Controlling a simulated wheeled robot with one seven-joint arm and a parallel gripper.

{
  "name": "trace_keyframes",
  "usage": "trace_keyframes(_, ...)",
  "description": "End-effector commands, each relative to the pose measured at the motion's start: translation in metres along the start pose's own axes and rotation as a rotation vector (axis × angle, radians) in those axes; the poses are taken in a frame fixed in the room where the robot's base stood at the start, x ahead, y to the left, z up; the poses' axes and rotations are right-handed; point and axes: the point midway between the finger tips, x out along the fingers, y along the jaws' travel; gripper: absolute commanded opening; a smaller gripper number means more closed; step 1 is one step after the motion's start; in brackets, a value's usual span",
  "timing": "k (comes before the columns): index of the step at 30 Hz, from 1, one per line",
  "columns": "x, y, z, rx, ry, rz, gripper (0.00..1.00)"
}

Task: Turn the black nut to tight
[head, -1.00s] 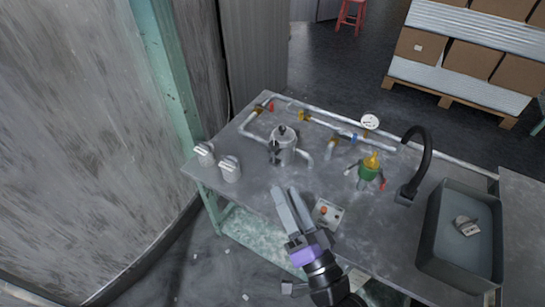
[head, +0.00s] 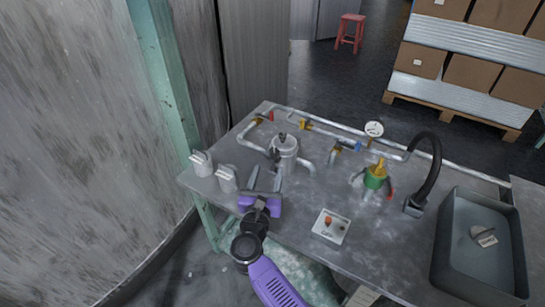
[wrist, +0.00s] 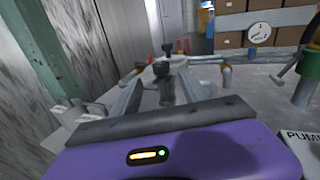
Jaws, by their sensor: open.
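A silver vessel (head: 287,151) with a dark knob on its lid stands at the back left of the metal table. The black nut (head: 275,154) looks to be the dark fitting on the vessel's near left side. In the wrist view the dark fitting (wrist: 162,69) shows in the middle, ahead and between my fingers. My gripper (head: 267,174) is open and empty, its two grey fingers pointing at the vessel from the near side. A small gap seems to separate the fingertips from the nut. I cannot tell how tight the nut is.
Two white-grey knobs (head: 202,163) stand at the table's left edge. Pipes with a gauge (head: 374,129) run behind the vessel. A button box (head: 330,226), a green-yellow valve (head: 376,177), a black curved tap (head: 433,170) and a grey sink (head: 460,275) lie to the right.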

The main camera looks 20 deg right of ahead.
Motion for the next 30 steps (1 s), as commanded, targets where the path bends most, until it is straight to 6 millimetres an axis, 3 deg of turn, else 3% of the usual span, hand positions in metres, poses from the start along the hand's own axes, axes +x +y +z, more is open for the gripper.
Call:
trace_keyframes(5, 0.01, -0.001, 0.001, 0.032, -0.003, -0.003, 0.52)
trace_keyframes(18, 0.07, -0.001, 0.001, 0.028, -0.004, -0.003, 0.52)
trace_keyframes(30, 0.078, -0.001, 0.001, 0.027, -0.004, 0.0, 0.52)
